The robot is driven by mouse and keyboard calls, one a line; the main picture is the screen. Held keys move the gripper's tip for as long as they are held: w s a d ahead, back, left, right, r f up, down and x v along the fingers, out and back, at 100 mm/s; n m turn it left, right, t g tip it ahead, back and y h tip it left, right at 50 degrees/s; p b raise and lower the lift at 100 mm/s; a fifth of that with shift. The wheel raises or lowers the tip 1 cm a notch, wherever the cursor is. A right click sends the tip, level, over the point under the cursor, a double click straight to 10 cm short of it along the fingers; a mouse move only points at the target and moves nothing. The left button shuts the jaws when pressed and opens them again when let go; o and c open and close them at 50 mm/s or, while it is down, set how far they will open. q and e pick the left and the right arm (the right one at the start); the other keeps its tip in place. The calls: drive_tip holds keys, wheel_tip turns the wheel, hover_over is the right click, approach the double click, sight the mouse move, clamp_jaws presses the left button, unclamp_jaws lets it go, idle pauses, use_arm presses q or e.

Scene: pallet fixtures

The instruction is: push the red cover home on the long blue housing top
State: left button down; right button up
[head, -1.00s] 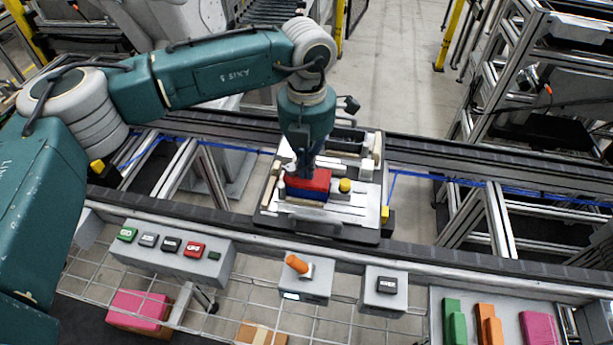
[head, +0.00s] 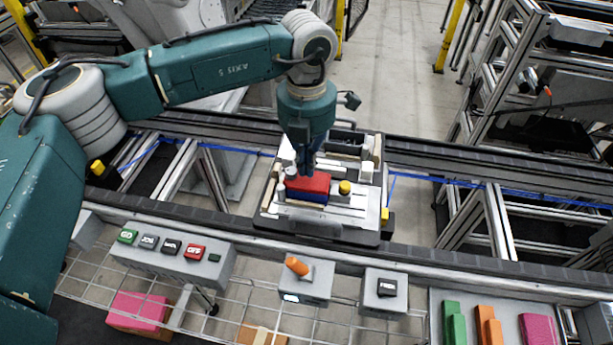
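The red cover (head: 309,183) lies on top of the long blue housing (head: 305,196), which shows as a blue strip under it. Both sit in the fixture on the pallet (head: 344,234). My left gripper (head: 305,172) points straight down at the back left part of the red cover, touching or just above it. Its dark fingers are small and partly merged with the arm, so I cannot tell whether they are open. Whether the cover sits fully down is too small to tell. My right gripper is not in view.
A yellow round knob (head: 345,187) stands right of the cover. The pallet rests on the conveyor rails (head: 480,169). In front are a button box (head: 172,252), an orange-handled switch (head: 297,266) and a tray of coloured parts (head: 500,320).

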sight(307, 179)
use_arm(q)
drive_tip(key=shift+r+p, duration=0.9)
drive_tip(key=shift+r, duration=1.75)
drive_tip(key=shift+f, duration=0.1)
